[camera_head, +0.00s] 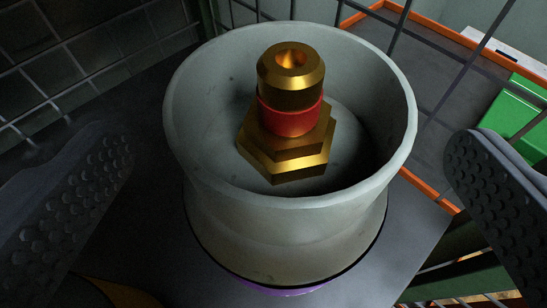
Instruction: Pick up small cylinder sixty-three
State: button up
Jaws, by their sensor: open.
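A brass fitting (290,75) with a hexagonal base, a red ring and a hollow top stands in a round grey cup (290,240). It is slightly tilted in the picture and its top rises above the cup's rim. No number shows on the fitting or the cup, so I cannot tell which is small cylinder sixty-three. My gripper (292,150) is open, with one dark studded finger at the left and one at the right. The cup and fitting lie between the fingers in the picture, with visible gaps on both sides.
The cup stands on a dark surface (150,225), with a purple edge (285,290) under it. Wire mesh (90,50) runs behind at the left and across the right. Beyond it are an orange-edged tray (425,185) and a green box (515,110).

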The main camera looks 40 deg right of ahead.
aim_at(287, 121)
jog(key=b+x, duration=0.1)
jog(key=x, duration=0.3)
jog(key=shift+w+d+r, duration=0.1)
jog(key=shift+w+d, duration=0.1)
jog(key=shift+w, duration=0.1)
jog(key=c, duration=2.1)
jog(key=shift+r, duration=0.1)
